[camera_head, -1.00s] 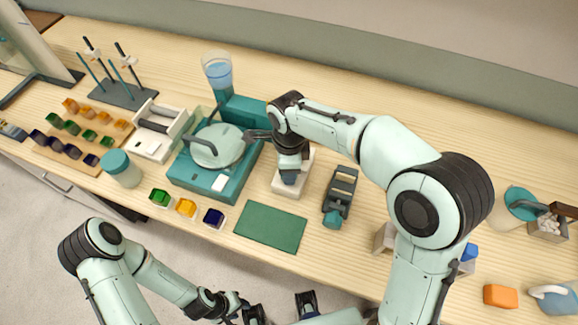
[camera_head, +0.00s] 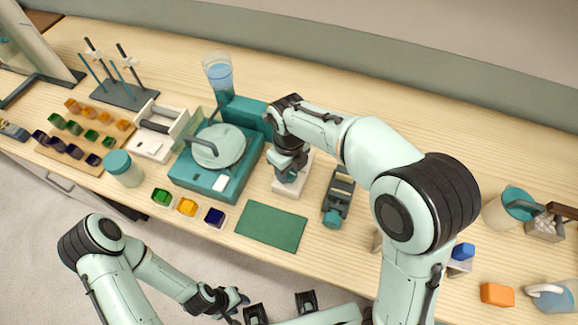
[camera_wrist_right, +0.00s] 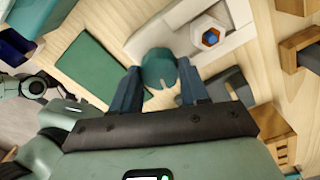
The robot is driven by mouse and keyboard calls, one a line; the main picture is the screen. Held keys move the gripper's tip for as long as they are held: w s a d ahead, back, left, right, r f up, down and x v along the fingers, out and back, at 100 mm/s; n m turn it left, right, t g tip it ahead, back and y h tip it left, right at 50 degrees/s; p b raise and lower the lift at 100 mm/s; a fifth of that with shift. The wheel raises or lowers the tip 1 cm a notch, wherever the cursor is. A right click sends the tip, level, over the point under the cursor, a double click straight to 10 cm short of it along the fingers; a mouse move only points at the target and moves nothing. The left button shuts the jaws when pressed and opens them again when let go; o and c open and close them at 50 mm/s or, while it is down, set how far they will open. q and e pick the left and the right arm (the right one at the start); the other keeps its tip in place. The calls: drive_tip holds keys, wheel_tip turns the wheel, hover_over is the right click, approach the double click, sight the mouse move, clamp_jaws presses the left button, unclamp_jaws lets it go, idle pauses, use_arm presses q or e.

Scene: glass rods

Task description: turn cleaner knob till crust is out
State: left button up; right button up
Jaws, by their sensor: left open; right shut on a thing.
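The cleaner is a white block (camera_head: 288,190) on the bench, right of the teal machine. It also shows in the right wrist view (camera_wrist_right: 238,12), with a hexagonal opening (camera_wrist_right: 210,37) that has blue and orange inside. My right gripper (camera_head: 289,176) is over the cleaner. In the wrist view its two fingers are shut on the rounded teal knob (camera_wrist_right: 158,66). The knob's lower side is hidden by the gripper. I cannot tell whether the orange in the opening is the crust. My left gripper (camera_head: 238,304) is open and empty, low in front of the bench.
A teal machine with a round lid (camera_head: 218,147) stands to the left. A dark grey device (camera_head: 338,196) stands close on the right. A green mat (camera_head: 271,226) lies in front. A cup of blue liquid (camera_head: 218,75) stands behind. The bench's back right is clear.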

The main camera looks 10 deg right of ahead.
use_arm(q)
drive_tip(key=shift+r, duration=0.15)
use_arm(e)
drive_tip(key=shift+r+m, duration=0.1)
drive_tip(key=shift+m, duration=0.4)
drive_tip(key=o, duration=1.1)
drive_tip(key=shift+c, duration=0.2)
